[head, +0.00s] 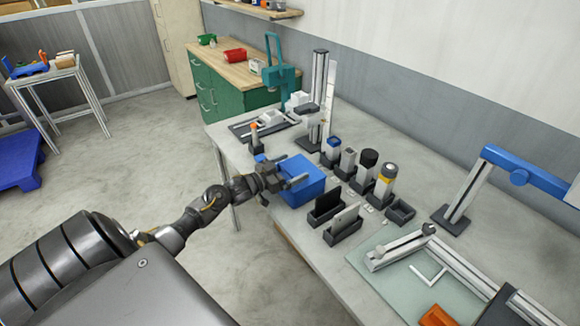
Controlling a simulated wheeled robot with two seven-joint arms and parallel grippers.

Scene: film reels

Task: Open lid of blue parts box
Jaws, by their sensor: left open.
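The blue parts box (299,191) stands near the front edge of the grey bench, in the middle of the head view. My left arm reaches in from the lower left. My left gripper (294,176) is open, over the box's left and upper part. The gripper hides part of the box top, so I cannot tell how the lid sits or whether the fingers touch it. My right gripper is not in view.
Right of the box stand dark holders with a black panel (327,202) and a white panel (345,220). Several cylinders in holders stand behind. A blue-armed stand (515,172) is at right. Open floor (130,170) lies left of the bench.

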